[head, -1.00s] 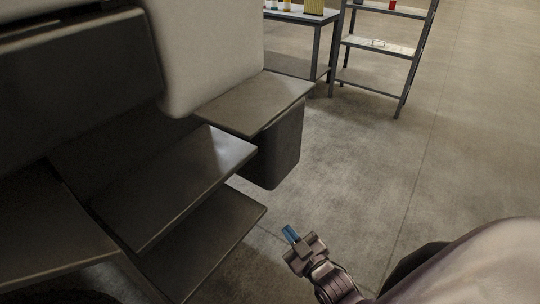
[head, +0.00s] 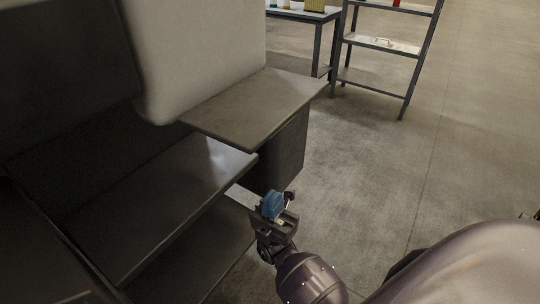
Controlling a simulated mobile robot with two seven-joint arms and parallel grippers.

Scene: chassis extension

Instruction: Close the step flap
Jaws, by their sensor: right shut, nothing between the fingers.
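The chassis has several flat grey step panels, and I cannot tell for certain which one is the step flap. The top panel (head: 255,108) sticks out flat beneath a pale body panel. A middle panel (head: 160,205) lies lower and nearer, and a lower panel (head: 222,255) lies beneath it. My right gripper (head: 276,204), with blue fingers, is shut and empty. In the picture it is just right of the middle and lower panels' outer ends and below the top panel; contact cannot be told. My left gripper is out of view.
A dark box-shaped part (head: 285,150) hangs beneath the top panel. The pale body panel (head: 195,55) rises above the steps. A metal shelf (head: 385,45) and a table (head: 300,12) stand at the back. The concrete floor (head: 380,160) to the right is clear.

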